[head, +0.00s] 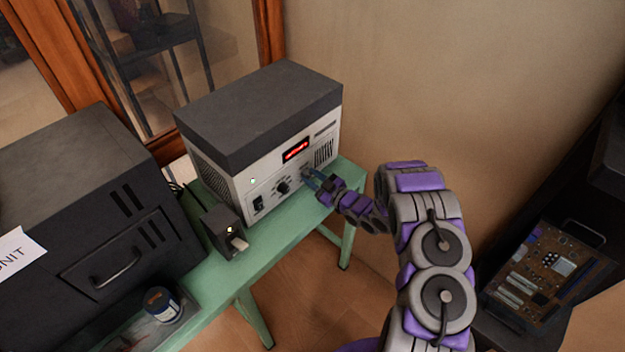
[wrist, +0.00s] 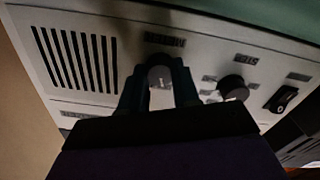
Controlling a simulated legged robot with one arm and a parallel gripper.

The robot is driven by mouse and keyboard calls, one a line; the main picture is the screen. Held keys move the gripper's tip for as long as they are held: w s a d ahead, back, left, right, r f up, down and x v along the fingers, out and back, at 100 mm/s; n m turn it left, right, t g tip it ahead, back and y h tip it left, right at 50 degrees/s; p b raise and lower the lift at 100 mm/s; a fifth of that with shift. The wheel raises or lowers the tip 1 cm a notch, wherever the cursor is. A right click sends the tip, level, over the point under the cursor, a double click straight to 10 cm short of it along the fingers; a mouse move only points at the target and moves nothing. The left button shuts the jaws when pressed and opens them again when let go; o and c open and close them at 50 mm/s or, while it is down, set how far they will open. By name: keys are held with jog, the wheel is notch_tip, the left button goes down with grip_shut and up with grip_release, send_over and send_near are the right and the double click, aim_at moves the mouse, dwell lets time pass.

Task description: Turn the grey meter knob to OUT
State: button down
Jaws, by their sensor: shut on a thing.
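The grey meter knob (wrist: 160,77) is on the front panel of a white and dark grey instrument box (head: 258,108). In the wrist view it sits between my gripper's two dark fingers, under a dark label that I cannot read. My gripper (head: 310,177) reaches the panel from the right in the head view and is shut on this knob. In the head view the fingers mostly hide the knob. Which position the knob points at cannot be made out.
A black knob (wrist: 233,87) and a rocker switch (wrist: 286,98) are beside the grey knob. A red display (head: 296,150) is lit above. The box stands on a green table (head: 270,234) with a small black device (head: 222,231). A large black unit (head: 75,220) is at left.

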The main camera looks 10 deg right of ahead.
dwell(0.3)
jog(key=c, duration=0.8)
grip_release()
jog(key=shift+d, duration=0.1)
jog(key=p+v, duration=0.1)
jog(key=v, duration=1.6)
jog(key=shift+s+d+p, duration=0.1)
jog(key=shift+p, duration=0.25)
